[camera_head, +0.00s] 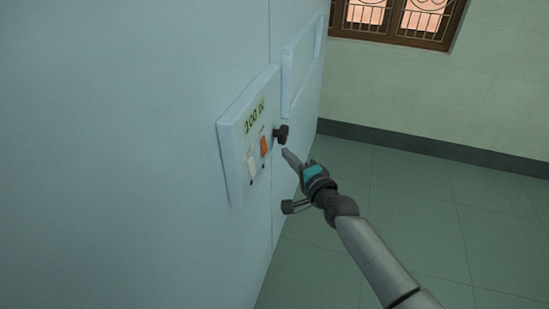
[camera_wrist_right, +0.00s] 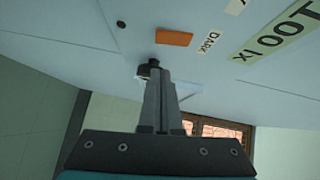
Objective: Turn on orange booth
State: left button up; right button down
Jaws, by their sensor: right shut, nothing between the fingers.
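A control panel (camera_head: 235,135) is mounted on a large pale blue cabinet. In the right wrist view the orange switch (camera_wrist_right: 174,38) lies beyond the closed fingertips (camera_wrist_right: 155,72), beside a "DARK" label; contact with the panel cannot be told. My left gripper is not in view.
Green tiled floor (camera_head: 420,220) lies open to the right. A barred window (camera_head: 395,20) is in the back wall.

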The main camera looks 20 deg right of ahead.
aim_at(264, 146)
jog(key=shift+w+a+f, duration=0.15)
jog(key=shift+w+a, duration=0.4)
jog(key=shift+a, duration=0.3)
jog(key=shift+w+a+f, duration=0.1)
jog(key=shift+w+a, duration=0.45)
jog(key=shift+a, duration=0.25)
jog(key=shift+w+a+f+t+b, duration=0.1)
jog(key=shift+a+f+t+b, duration=0.15)
jog(key=shift+b, duration=0.75)
